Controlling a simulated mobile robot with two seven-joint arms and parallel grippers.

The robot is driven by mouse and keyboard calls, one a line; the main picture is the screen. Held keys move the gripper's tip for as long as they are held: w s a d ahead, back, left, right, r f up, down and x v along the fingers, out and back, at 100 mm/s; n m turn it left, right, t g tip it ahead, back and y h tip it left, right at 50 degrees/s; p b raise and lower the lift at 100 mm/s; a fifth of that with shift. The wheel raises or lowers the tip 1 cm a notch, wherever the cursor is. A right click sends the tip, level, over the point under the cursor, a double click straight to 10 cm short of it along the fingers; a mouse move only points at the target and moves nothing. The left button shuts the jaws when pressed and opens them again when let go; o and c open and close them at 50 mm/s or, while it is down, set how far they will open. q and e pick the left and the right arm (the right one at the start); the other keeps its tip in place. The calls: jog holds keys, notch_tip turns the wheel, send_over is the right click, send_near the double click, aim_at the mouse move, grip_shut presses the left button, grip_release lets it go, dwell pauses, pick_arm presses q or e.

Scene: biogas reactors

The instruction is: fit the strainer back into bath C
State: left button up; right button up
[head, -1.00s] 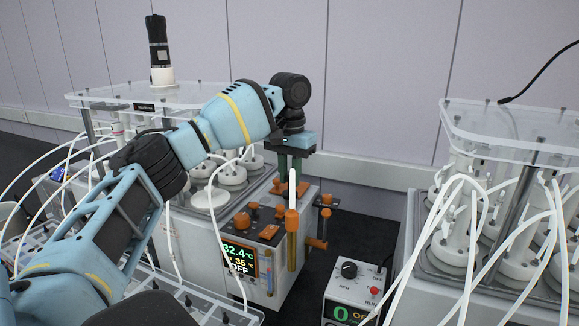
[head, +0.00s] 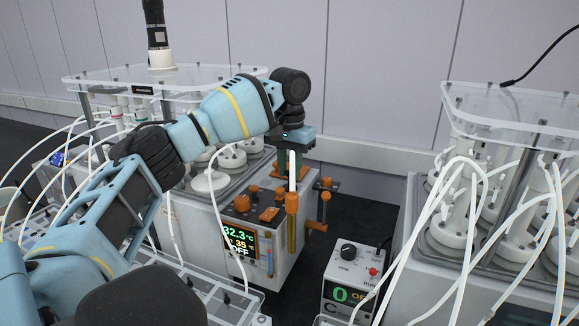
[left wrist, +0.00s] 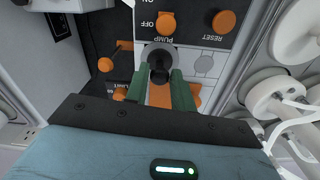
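My left gripper (head: 292,160) points down over the top panel of the bath unit (head: 285,265) at centre; no C label is readable on it. Its display (head: 239,243) reads 32.3 °C, 35 and OFF. In the left wrist view, the green fingers (left wrist: 160,82) stand on both sides of a dark round cap (left wrist: 159,62) and appear to touch it. This cap, apparently the strainer's top, sits over a grey ring in the panel. Anything below the cap is hidden. My right gripper is out of view.
Orange knobs (left wrist: 224,22) and a PUMP switch (left wrist: 166,22) crowd the panel. A white-tipped rod (head: 292,195) stands at its front. A control box (head: 350,285) marked C stands right of the unit. Tube-fed reactors (head: 515,225) fill the right; loose white tubes hang at left.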

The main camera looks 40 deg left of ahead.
pick_arm(q)
jog(key=o, duration=0.4)
notch_tip(320, 180, up, 8)
jog(key=shift+f, duration=0.1)
dwell(0.4)
jog(key=shift+s+f, duration=0.1)
dwell(0.9)
